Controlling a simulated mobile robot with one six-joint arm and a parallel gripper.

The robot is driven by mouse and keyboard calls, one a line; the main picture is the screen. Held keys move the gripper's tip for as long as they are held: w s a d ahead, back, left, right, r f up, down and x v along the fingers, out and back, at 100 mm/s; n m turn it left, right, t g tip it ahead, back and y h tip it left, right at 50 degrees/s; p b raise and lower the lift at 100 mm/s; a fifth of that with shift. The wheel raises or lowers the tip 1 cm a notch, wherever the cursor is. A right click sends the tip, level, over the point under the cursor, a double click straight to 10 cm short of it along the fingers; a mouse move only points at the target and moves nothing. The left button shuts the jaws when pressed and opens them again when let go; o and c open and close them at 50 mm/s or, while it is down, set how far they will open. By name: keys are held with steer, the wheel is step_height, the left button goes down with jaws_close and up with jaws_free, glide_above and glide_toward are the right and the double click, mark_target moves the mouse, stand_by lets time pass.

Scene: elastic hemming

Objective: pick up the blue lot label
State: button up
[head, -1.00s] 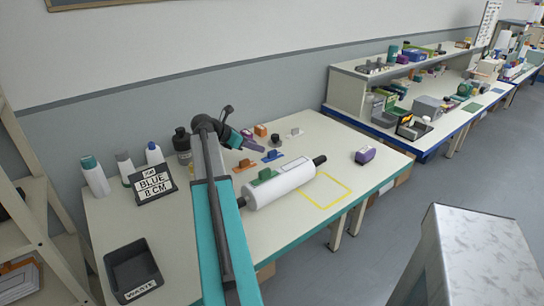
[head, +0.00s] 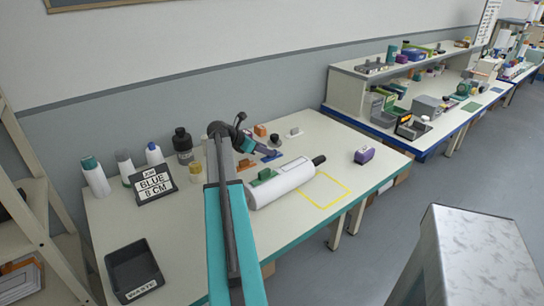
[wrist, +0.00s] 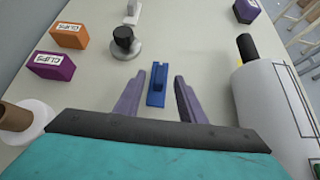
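The blue lot label (head: 273,156) lies on the cream table among several small coloured pieces, behind the white roll. In the wrist view the label (wrist: 156,84) is a flat blue plate with a raised upright grip, standing between the two purple fingers. My gripper (wrist: 157,88) is open, one finger on each side of the label with a gap on both sides. In the head view my gripper (head: 263,149) is over the label and hides part of it. The exact height of the fingers above the table is hard to tell.
The white roll (wrist: 272,105) lies close on the right. A black knob (wrist: 125,42) and a white piece (wrist: 132,12) stand ahead. Orange (wrist: 69,36) and purple (wrist: 52,67) clip boxes stand left. An orange piece (head: 245,164) and a green piece (head: 263,178) lie nearby.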

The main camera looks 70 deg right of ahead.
steer(key=shift+p+x, duration=0.5)
steer(key=shift+x, duration=1.8)
steer(key=shift+r, duration=0.1)
steer(key=c, duration=0.8)
steer(key=shift+r, duration=0.2)
steer(key=shift+r+b, duration=0.7)
steer(key=shift+r, duration=4.15)
